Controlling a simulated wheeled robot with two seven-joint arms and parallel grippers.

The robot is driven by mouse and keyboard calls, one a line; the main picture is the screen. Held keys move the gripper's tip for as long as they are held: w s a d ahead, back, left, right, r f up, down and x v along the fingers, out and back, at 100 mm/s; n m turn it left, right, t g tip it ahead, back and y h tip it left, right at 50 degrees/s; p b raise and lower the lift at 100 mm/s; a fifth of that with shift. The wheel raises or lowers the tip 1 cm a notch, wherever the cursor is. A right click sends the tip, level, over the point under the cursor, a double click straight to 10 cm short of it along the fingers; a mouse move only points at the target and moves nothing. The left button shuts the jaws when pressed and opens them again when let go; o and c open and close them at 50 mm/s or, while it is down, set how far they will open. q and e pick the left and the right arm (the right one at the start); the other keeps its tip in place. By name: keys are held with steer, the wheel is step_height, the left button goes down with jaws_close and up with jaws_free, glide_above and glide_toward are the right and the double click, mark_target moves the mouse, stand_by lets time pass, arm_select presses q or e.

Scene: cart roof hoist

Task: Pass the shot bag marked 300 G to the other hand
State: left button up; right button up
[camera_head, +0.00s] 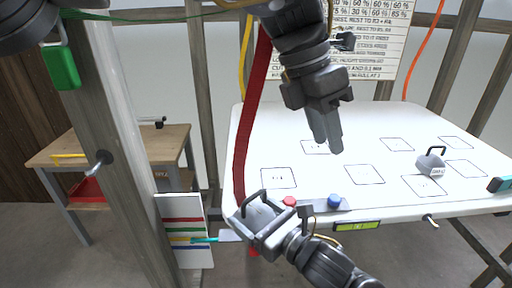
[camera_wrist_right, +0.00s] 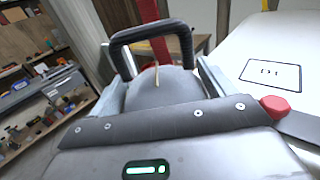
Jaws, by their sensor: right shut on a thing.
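My right gripper (camera_head: 262,222) is shut on a grey shot bag (camera_head: 257,213) with a black loop handle, held at the table's near left edge. In the right wrist view the bag (camera_wrist_right: 165,88) sits between the two fingers, its handle standing up. No marking on it is readable. My left gripper (camera_head: 326,148) hangs above the table, up and right of the held bag, apart from it, with nothing visible in it. Its fingers look close together, but their gap is unclear. A second grey bag (camera_head: 430,165) with a black handle and small unreadable label stands on the table at right.
The white table (camera_head: 290,140) has several outlined squares and is mostly clear. A red button (camera_head: 289,201) and blue knob (camera_head: 334,201) sit at its near edge. A red strap (camera_head: 250,120) hangs left of my left arm. A grey post (camera_head: 115,150) stands at left.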

mark_target(254, 196)
arm_select(q)
steer(key=w+a+f+n+t+y, duration=0.1)
steer(key=w+a+f+n+y, duration=0.15)
steer(key=a, duration=0.35)
steer(key=w+a+f+n+y, duration=0.2)
steer(key=w+a+f+n, duration=0.1)
steer(key=a, duration=0.2)
steer(key=shift+h, duration=0.25)
step_height(254, 196, down, 12)
steer(key=shift+s+f, duration=0.1)
steer(key=shift+s, duration=0.05)
steer(key=shift+c, duration=0.2)
jaws_close()
arm_select(e)
steer(key=o, duration=0.9)
